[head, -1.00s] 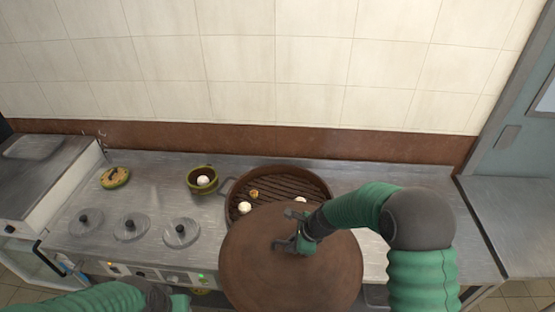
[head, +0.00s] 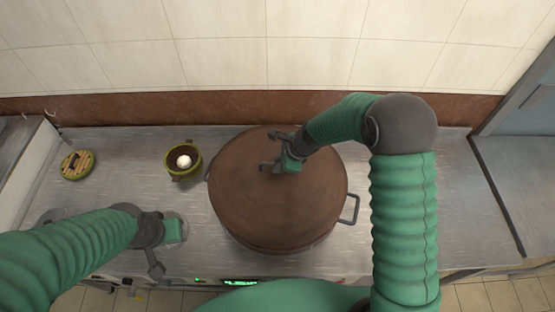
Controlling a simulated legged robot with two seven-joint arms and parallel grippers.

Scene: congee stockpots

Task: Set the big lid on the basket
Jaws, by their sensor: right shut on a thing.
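The big lid (head: 245,200) is a round brown disc. It lies over the basket (head: 292,246), covering its opening and hiding its inside. Only a strip of the basket's brown wall at the front and its metal side handles show. I cannot tell whether the lid rests fully on the rim or is slightly above it. My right gripper (head: 274,152) is shut on the lid's handle, which it largely hides, near the lid's upper middle. My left gripper (head: 165,250) is low at the left, apart from the basket; its jaw opening is unclear.
A green bowl (head: 175,173) with a white ball stands left of the basket. A round green-rimmed item (head: 77,165) lies farther left. My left arm hides most of the small grey lids. The steel counter (head: 420,190) is clear at the right.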

